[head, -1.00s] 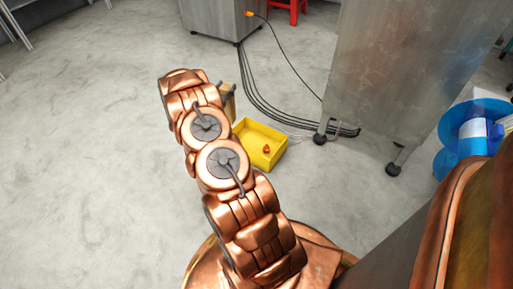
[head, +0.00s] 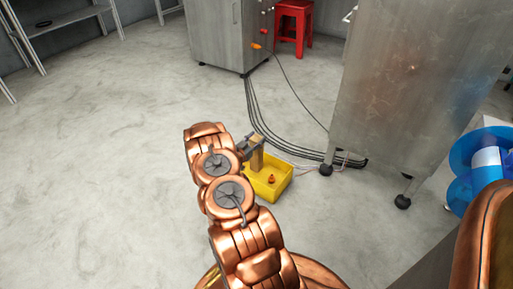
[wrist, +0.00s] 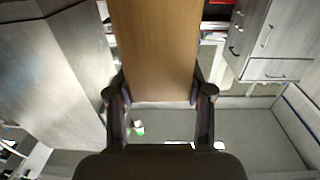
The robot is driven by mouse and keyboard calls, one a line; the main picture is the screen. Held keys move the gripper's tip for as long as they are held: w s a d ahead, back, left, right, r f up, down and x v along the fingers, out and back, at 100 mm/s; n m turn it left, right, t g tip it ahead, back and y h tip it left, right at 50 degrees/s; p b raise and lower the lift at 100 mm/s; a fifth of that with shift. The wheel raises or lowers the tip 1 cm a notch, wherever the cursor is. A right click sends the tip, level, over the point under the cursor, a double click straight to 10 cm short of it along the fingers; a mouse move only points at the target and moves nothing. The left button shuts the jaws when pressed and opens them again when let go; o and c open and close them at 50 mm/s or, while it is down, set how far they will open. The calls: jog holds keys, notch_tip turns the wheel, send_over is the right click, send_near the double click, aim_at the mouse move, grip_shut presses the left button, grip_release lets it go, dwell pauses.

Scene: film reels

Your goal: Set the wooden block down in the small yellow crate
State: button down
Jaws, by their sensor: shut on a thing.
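My gripper (head: 252,145) is shut on the wooden block (head: 258,158), a tan upright piece partly hidden behind the arm and fingers. In the wrist view the block (wrist: 155,50) fills the space between the two fingers (wrist: 160,98). The small yellow crate (head: 283,188) stands on the floor just beyond my arm. In the head view the block overlaps the crate's back left part. I cannot tell whether the block's lower end touches the crate.
A small orange object (head: 271,180) lies inside the crate. Black cables (head: 262,120) run along the floor behind it. A metal cabinet on casters (head: 385,100) stands to the right, with a blue reel (head: 478,160) near it. The floor at left is clear.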

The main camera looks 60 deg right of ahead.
aim_at(256, 154)
notch_tip(256, 154, down, 3)
jog(key=shift+f+b, duration=0.1)
jog(key=shift+b, duration=0.45)
jog(key=shift+f, duration=0.1)
jog(key=shift+c, duration=2.3)
grip_release()
